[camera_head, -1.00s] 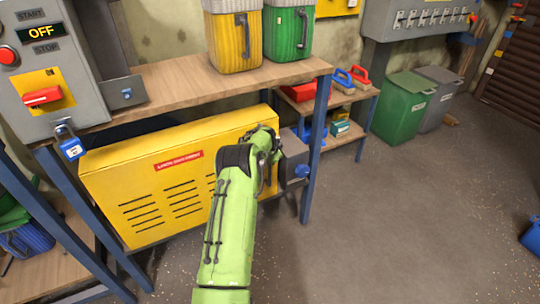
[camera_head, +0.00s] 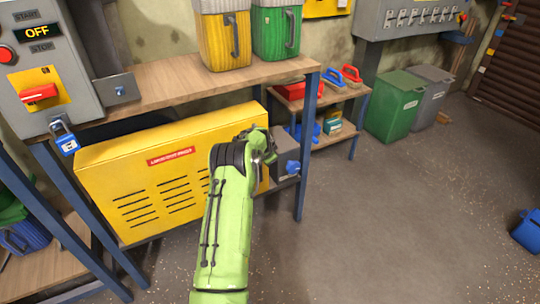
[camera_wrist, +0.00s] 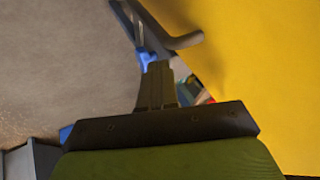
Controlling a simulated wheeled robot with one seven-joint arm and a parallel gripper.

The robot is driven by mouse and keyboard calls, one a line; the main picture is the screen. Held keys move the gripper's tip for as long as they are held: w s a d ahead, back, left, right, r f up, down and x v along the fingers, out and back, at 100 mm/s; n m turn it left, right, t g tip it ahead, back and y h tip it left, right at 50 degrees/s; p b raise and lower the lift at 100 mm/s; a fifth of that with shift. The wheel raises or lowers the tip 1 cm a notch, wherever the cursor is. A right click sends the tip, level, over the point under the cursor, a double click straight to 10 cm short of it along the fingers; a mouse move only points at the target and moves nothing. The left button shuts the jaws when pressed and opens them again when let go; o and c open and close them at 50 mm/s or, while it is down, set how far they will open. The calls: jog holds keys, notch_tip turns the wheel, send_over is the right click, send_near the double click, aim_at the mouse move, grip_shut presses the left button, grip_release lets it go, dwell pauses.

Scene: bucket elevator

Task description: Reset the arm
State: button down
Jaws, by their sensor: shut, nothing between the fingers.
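My green arm (camera_head: 225,225) reaches forward in front of the yellow vented cover (camera_head: 165,165). Its wrist end is beside the cover's right part, below the wooden bench top. In the wrist view my gripper (camera_wrist: 157,68) is shut and empty. The yellow surface of the cover (camera_wrist: 265,70) fills the right side of that view, close to the fingers. In the head view the fingertips are hidden behind the wrist. I cannot tell whether the gripper touches anything.
The bench top (camera_head: 170,85) carries a yellow bin (camera_head: 225,40) and a green bin (camera_head: 277,32). A blue bench leg (camera_head: 307,150) stands right of my wrist. A control box (camera_head: 50,50) reads OFF, with a blue padlock (camera_head: 66,142) below. The floor (camera_head: 400,220) at right is open.

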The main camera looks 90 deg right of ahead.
jog(key=s+p+v, duration=0.1)
jog(key=p+v, duration=0.1)
jog(key=v, duration=0.7)
jog(key=shift+w, duration=0.5)
jog(key=shift+r, duration=0.1)
